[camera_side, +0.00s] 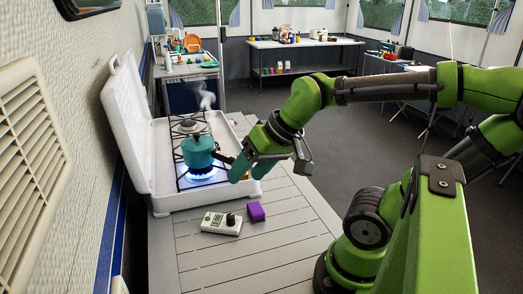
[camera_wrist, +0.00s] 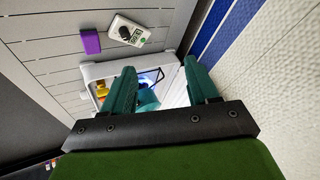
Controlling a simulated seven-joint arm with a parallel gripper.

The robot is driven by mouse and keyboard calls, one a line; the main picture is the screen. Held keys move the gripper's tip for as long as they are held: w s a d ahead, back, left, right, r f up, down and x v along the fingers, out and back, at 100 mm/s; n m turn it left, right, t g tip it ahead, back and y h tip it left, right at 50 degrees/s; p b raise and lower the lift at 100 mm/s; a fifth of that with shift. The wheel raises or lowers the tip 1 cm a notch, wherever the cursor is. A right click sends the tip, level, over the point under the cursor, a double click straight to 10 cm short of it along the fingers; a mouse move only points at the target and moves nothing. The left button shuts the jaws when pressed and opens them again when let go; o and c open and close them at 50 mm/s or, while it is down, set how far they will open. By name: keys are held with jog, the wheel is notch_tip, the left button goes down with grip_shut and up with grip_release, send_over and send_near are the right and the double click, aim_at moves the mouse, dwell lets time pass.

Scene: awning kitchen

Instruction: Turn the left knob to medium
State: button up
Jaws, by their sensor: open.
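A white camping stove (camera_side: 195,203) stands open on the slatted table, its lid up at the left. A teal pot (camera_side: 198,150) sits on its front burner over a blue flame, with steam above. My gripper (camera_side: 250,170) is open, its teal fingers at the stove's right side, close to the pot handle. In the wrist view the open fingers (camera_wrist: 160,66) are apart, with the stove rim (camera_wrist: 112,66), blue flame (camera_wrist: 152,76) and part of the pot (camera_wrist: 147,101) seen between or beyond them. I cannot make out the left knob; a small yellow-orange part (camera_wrist: 102,90) shows beside one finger, unclear what.
A white device with a black dial (camera_side: 222,222) and a purple block (camera_side: 256,211) lie on the table in front of the stove. The wall is close on the left. The slatted table (camera_side: 290,235) is clear to the right.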

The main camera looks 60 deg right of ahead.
jog(key=w+d+f+m+g, duration=0.1)
jog(key=w+d+f+m, duration=0.15)
jog(key=d, duration=0.45)
jog(key=w+d+f+m+g+y, duration=0.1)
jog(key=d+f+m+g, duration=0.1)
jog(key=d+m, duration=0.35)
jog(key=w+d+f+m+g, duration=0.1)
jog(key=w+d+f, duration=0.1)
jog(key=d, duration=0.6)
jog(key=s+d+f+m+t+y, duration=0.2)
jog(key=s+d+f+m+y, duration=0.15)
jog(key=d+f+m, duration=0.55)
jog(key=s+d+f+m+t+y, duration=0.2)
jog(key=s+d+f+m+y, duration=0.15)
jog(key=d, duration=0.95)
jog(key=w+d+r+t, duration=0.2)
jog(key=w+r+t, duration=0.1)
jog(key=w+r, duration=0.15)
jog(key=shift+m+y, duration=0.25)
jog(key=shift+y, duration=0.05)
jog(key=x, duration=1.7)
jog(key=shift+s+a+f, duration=0.2)
jog(key=shift+f, duration=0.1)
